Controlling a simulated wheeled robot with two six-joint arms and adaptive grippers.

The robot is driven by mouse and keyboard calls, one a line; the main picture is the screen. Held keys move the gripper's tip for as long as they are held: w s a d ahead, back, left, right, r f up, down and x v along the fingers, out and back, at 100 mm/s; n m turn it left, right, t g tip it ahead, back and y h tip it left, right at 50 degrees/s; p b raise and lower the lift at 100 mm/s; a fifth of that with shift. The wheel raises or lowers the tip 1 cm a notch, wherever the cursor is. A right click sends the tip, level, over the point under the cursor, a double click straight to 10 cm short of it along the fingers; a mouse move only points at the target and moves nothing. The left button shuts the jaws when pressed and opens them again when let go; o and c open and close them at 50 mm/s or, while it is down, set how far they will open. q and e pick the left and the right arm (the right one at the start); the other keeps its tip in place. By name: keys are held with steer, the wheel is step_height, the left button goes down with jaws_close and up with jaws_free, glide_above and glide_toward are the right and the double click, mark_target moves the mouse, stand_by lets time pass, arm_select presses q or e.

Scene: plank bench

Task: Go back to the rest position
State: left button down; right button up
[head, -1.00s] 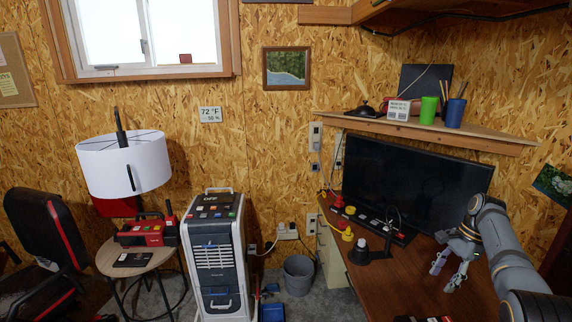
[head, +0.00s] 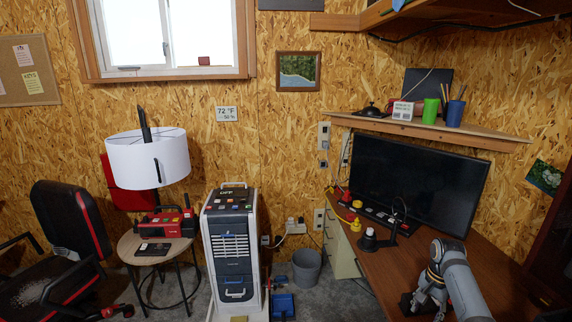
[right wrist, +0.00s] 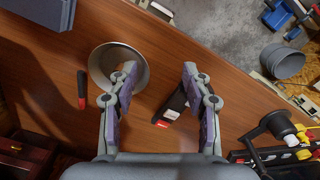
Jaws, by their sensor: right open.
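My right gripper (head: 428,302) is low over the near part of the brown desk (head: 390,262) in the head view. In the right wrist view the right gripper (right wrist: 160,72) has its fingers wide apart with nothing held between them. Its left finger overlaps a grey round, cup-like thing (right wrist: 97,66) in the picture; I cannot tell whether they touch. A black thing with a red-and-white end (right wrist: 172,108) lies on the desk beside the right finger. My left gripper is not in view.
A black marker-like thing with a red end (right wrist: 81,88) lies left of the fingers. A monitor (head: 415,185) and a black desk lamp (head: 372,240) stand farther back. A grey bin (head: 306,268) and a white cooler (head: 231,250) stand on the floor to the left.

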steer(key=s+a+f+n+t+h, duration=0.1)
steer(key=s+a+f+n, duration=0.3)
steer(key=s+a, duration=0.15)
steer(key=s+a+f+n+t, duration=0.1)
steer(key=s+a+f+n, duration=0.35)
steer(key=s, duration=0.25)
steer(key=s+a+r+n+t, duration=0.1)
steer(key=s+a+r+n, duration=0.15)
steer(key=s, duration=0.55)
steer(key=s+a+r+n+t, duration=0.1)
steer(key=s+a+r+n, duration=0.1)
steer(key=s+a+r, duration=0.35)
steer(key=s+d+f+g+b, duration=0.1)
steer(key=s+d+f+b, duration=0.15)
steer(key=f, duration=1.55)
steer(key=s+d+f+g+b, duration=0.1)
steer(key=s+d+f+b, duration=0.15)
steer(key=f, duration=1.45)
arm_select(q)
step_height(320, 180, down, 7)
steer(key=s+a+b, duration=0.1)
steer(key=s+b, duration=0.1)
arm_select(e)
steer(key=s+f+m, duration=0.1)
steer(key=s+f, duration=1.5)
steer(key=s, duration=0.1)
steer(key=shift+s+d+f+g, duration=0.15)
steer(key=shift+s+f+g, duration=0.05)
steer(key=shift+f+g, duration=0.2)
